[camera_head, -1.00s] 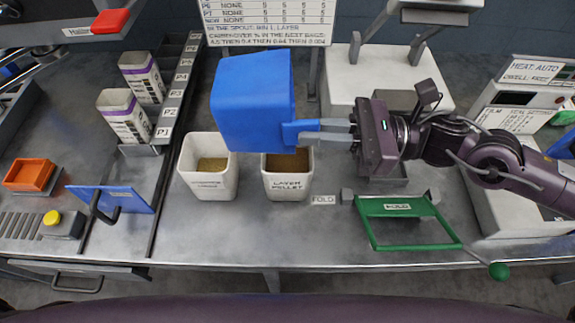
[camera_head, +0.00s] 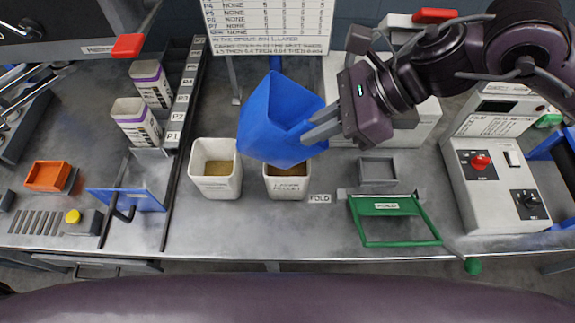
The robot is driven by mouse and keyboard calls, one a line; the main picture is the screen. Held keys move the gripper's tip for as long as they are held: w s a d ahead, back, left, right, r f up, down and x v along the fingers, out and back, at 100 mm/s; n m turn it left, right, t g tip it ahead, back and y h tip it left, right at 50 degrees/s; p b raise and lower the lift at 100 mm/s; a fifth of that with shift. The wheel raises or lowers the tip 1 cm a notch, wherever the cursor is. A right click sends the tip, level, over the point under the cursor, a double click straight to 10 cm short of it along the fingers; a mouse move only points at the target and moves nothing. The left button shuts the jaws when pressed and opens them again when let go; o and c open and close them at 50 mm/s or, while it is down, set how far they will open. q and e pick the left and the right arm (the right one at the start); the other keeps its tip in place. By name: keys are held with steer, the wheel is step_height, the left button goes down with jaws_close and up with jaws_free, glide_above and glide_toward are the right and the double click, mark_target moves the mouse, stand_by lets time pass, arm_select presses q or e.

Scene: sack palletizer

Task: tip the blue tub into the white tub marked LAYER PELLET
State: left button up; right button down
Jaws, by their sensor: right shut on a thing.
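The blue tub (camera_head: 270,115) is in the air, tilted, over the back of the white tub marked LAYER PELLET (camera_head: 288,189). My right gripper (camera_head: 318,130) is shut on the blue tub at its right side. The blue tub hides part of the LAYER PELLET tub, where some brown contents show inside. My left gripper is not in view.
A second white tub (camera_head: 215,180) with tan contents stands just left. A green frame (camera_head: 398,242) lies at the right, beside a grey tray (camera_head: 378,170). A control box (camera_head: 497,183) stands farther right. Bare bench (camera_head: 230,235) lies in front of the tubs.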

steer(key=shift+a+r+h+p, duration=0.1)
steer(key=shift+r+h+p, duration=0.85)
steer(key=shift+p, duration=1.2)
steer(key=shift+d+r+h+p, duration=0.1)
steer(key=shift+r+h+p, duration=0.3)
steer(key=shift+h+p, duration=1.4)
steer(key=shift+a+r+h+p, duration=0.1)
steer(key=shift+r+h+p, duration=0.65)
steer(key=shift+p, duration=1.75)
steer(key=shift+f+p, duration=0.1)
steer(key=shift+p, duration=0.25)
steer(key=shift+f+h, duration=0.1)
steer(key=shift+h, duration=0.2)
